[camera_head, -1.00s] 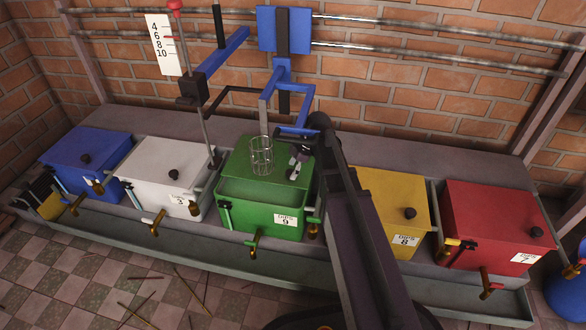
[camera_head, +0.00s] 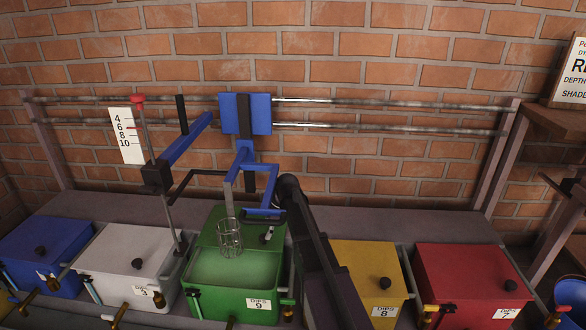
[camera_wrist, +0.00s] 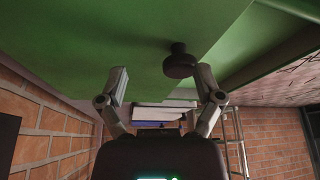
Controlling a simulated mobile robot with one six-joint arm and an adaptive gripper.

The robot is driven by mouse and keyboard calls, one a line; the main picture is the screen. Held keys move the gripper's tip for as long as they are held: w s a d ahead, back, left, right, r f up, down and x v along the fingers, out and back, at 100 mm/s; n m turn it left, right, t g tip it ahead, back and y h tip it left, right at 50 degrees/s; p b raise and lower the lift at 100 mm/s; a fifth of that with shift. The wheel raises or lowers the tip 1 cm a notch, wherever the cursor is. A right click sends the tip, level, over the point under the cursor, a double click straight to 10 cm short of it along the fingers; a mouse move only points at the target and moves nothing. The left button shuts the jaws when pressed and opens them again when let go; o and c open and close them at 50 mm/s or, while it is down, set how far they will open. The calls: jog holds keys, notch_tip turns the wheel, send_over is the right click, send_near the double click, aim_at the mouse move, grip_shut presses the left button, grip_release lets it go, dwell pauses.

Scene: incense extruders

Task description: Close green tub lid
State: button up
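The green tub (camera_head: 237,301), labelled 9, stands in the row of tubs with its top open, showing a pale green interior. Its green lid (camera_head: 216,229) is raised at the back of the tub; its underside or top face fills the upper wrist view (camera_wrist: 90,45). A dark round knob (camera_wrist: 180,62) sticks out from the lid. My gripper (camera_wrist: 163,76) has its two fingers spread, with the knob just beyond the tips and nearer the right finger. In the head view my gripper (camera_head: 268,236) is beside the lid, partly hidden by my arm.
A wire basket (camera_head: 229,238) hangs from a blue frame (camera_head: 245,160) above the green tub's opening. White (camera_head: 125,262), blue (camera_head: 45,250), yellow (camera_head: 365,275) and red (camera_head: 465,275) tubs stand closed alongside. Metal rails (camera_head: 400,102) run along the brick wall behind.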

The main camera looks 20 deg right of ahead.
jog(key=shift+p+v, duration=0.95)
jog(key=shift+v, duration=0.05)
jog(key=shift+p+v, duration=1.05)
jog(key=shift+v, duration=0.1)
jog(key=s+d, duration=0.1)
jog(key=d, duration=1.2)
jog(key=s+a+r+m+p, duration=0.2)
jog(key=s+a+r+p, duration=0.1)
jog(key=r+p, duration=0.5)
jog(key=s+a+r+m+h+p, duration=0.1)
jog(key=s+a+r+m+p, duration=0.2)
jog(key=r+p, duration=0.6)
jog(key=s+a+r+m+h+p, duration=0.1)
jog(key=s+a+r+m+p, duration=0.2)
jog(key=r+p, duration=0.6)
jog(key=shift+s+g+p, duration=0.3)
jog(key=shift+s+p, duration=0.15)
jog(key=shift+s, duration=0.4)
jog(key=shift+a+f, duration=0.1)
jog(key=shift+a, duration=0.05)
jog(key=shift+w+d+f+n+y+b, duration=0.35)
jog(key=shift+w+d+f+n+b, duration=1.2)
jog(key=shift+f+b, duration=2.75)
jog(key=shift+w+d+f+n+y+b, duration=0.3)
jog(key=shift+w+d+f+n+b, duration=1.15)
jog(key=shift+f+b, duration=2.85)
jog(key=shift+w+d+f+n+y+b, duration=0.35)
jog(key=shift+w+d+f+n+b, duration=1.15)
jog(key=shift+f+b, duration=2.85)
